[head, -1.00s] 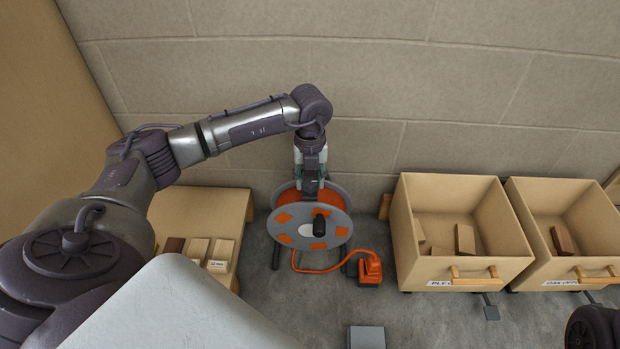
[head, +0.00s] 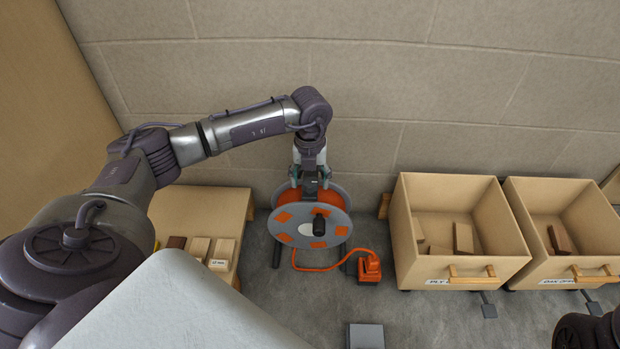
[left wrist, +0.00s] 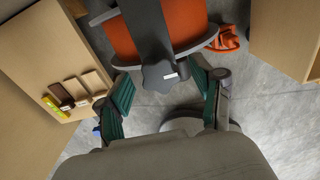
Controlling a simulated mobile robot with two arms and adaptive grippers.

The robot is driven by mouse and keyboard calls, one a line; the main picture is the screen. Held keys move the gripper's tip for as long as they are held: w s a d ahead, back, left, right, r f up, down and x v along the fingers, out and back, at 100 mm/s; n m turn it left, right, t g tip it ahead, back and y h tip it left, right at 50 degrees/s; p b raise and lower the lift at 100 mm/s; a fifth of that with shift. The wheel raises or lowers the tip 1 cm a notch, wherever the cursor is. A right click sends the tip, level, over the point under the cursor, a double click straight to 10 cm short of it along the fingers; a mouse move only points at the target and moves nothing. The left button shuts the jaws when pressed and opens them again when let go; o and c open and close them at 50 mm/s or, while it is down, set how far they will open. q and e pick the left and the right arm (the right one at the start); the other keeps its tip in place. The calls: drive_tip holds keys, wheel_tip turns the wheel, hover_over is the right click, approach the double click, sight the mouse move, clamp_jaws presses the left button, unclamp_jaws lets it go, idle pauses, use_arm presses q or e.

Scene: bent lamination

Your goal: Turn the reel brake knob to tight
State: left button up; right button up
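The cable reel stands on the floor by the wall, with grey discs (head: 285,235) and orange cable; it also fills the top of the left wrist view (left wrist: 190,22). In that view the brake knob (left wrist: 158,80), dark grey and lobed with a small white mark, sits on the end of the reel's grey frame bar. My left gripper (head: 310,186) is at the top back of the reel. Its teal fingers are spread on either side of the knob, with visible gaps. The knob is hidden in the head view. My right gripper is out of view.
An orange plug block (head: 369,267) on a cord lies right of the reel. Two wooden bins (head: 468,268) (head: 575,270) with wood pieces stand farther right. A low wooden platform (head: 230,205) with small blocks is at left. A grey box (head: 366,336) lies in front.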

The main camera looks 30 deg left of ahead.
sight(310, 182)
use_arm(q)
wheel_tip(310, 182, up, 12)
idle(0.6)
idle(0.4)
